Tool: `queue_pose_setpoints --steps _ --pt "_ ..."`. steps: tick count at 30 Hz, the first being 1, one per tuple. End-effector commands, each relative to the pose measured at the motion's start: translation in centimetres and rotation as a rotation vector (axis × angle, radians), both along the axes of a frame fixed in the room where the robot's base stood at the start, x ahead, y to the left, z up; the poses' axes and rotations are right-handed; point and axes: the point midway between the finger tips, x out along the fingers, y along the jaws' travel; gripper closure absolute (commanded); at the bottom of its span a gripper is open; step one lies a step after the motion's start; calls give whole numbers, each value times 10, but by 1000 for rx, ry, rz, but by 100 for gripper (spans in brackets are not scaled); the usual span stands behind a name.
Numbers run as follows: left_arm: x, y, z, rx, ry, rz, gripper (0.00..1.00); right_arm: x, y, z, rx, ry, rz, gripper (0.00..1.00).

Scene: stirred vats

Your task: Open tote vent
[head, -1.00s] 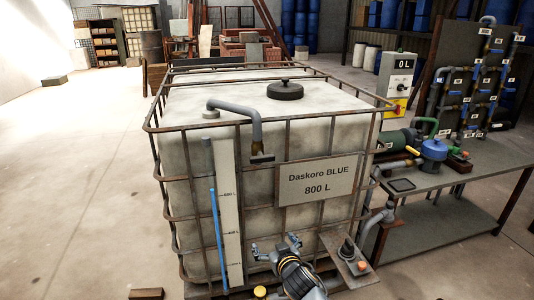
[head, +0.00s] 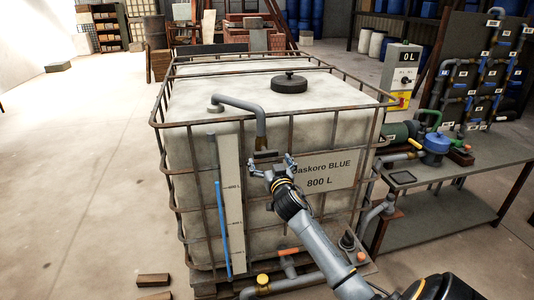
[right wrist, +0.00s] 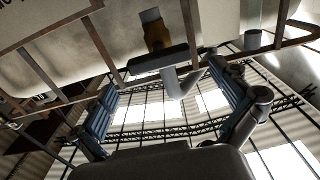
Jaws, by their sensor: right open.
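The tote (head: 200,155) is a large pale tank in a rusty cage, labelled "Daskoro BLUE 800 L". A grey bent vent pipe (head: 240,102) rises from its top and turns down over the front edge. At its lower end is a dark crossbar handle (head: 265,154). The handle shows larger in the right wrist view (right wrist: 160,61), with a brass-coloured part (right wrist: 155,29) behind it. My right gripper (head: 271,166) is open and empty, just below and in front of the handle, fingers spread to either side. Contact cannot be told. My left gripper is out of view.
A black lid (head: 288,84) sits on the tote top. Cage bars (head: 290,145) run close beside the handle. A bench (head: 440,168) with pipework stands at right. The floor at left is mostly clear.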

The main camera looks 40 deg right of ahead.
Motion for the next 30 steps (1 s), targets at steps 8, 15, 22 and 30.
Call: queue_pose_setpoints --steps 8,15,22,30 --pt "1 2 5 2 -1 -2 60 25 -14 1 0 0 0 0" --pt "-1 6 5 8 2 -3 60 28 -16 -1 0 1 1 0" --pt "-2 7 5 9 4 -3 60 28 -15 -1 0 1 0 22" --pt "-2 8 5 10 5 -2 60 28 -15 -1 0 1 0 52"
